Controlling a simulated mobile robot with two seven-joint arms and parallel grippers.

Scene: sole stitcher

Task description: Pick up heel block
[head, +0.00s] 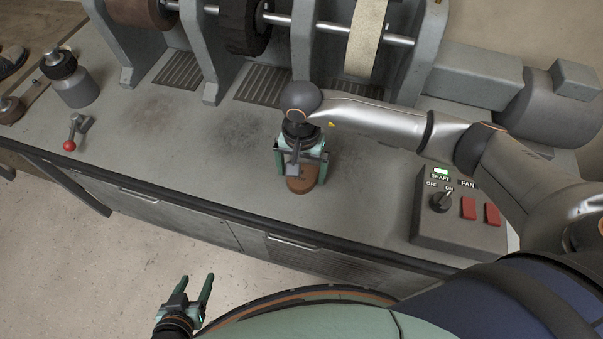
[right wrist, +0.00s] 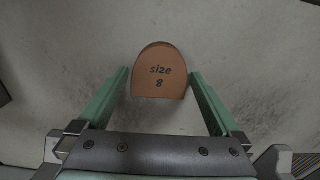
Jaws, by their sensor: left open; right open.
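The heel block (head: 302,182) is a brown D-shaped piece lying on the grey machine bench. In the right wrist view the heel block (right wrist: 160,72) shows the black writing "size 8", with its rounded end away from the gripper and its flat edge nearer. My right gripper (head: 301,168) is open above it, pointing down. In the right wrist view its green fingers (right wrist: 160,82) stand on either side of the block, with a gap on each side. My left gripper (head: 200,290) is open and empty, low over the floor in front of the bench.
A control box (head: 462,232) with a knob and red switches stands to the right on the bench. Grinding and brush wheels (head: 243,25) run along the back. A grey bottle (head: 70,80) and a red-knobbed lever (head: 74,132) are at left. The bench around the block is clear.

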